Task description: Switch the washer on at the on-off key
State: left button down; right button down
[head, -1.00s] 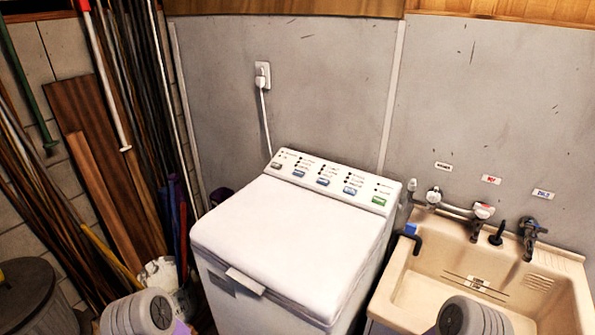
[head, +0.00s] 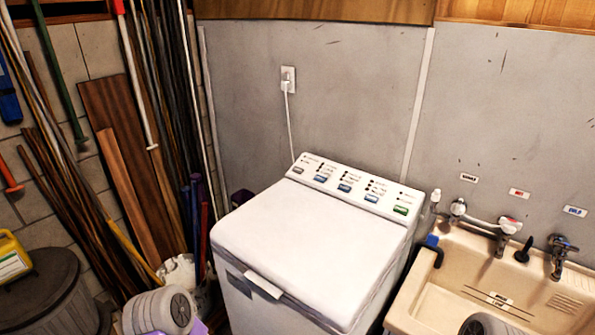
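The washer (head: 310,238) is a white top-loader with its lid shut, standing in the middle of the head view. Its sloped control panel (head: 357,186) runs along the back edge. The panel has a grey key (head: 298,170) at the left end, blue keys (head: 344,188) along the middle and a green key (head: 401,210) at the right end. The print by the keys is too small to read, so I cannot tell which is the on-off key. Only grey rounded parts of my arms show at the bottom edge; neither gripper is in view.
A beige sink (head: 430,300) with taps (head: 507,226) stands close at the washer's right. A plug sits in a wall outlet (head: 288,80) behind it. Poles and boards (head: 125,190) lean at the left, above a lidded bin (head: 45,295) with a yellow container (head: 12,258).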

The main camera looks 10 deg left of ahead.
aim_at(296, 169)
jog(key=u, duration=2.05)
jog(key=i, duration=2)
jog(key=z, duration=3.1)
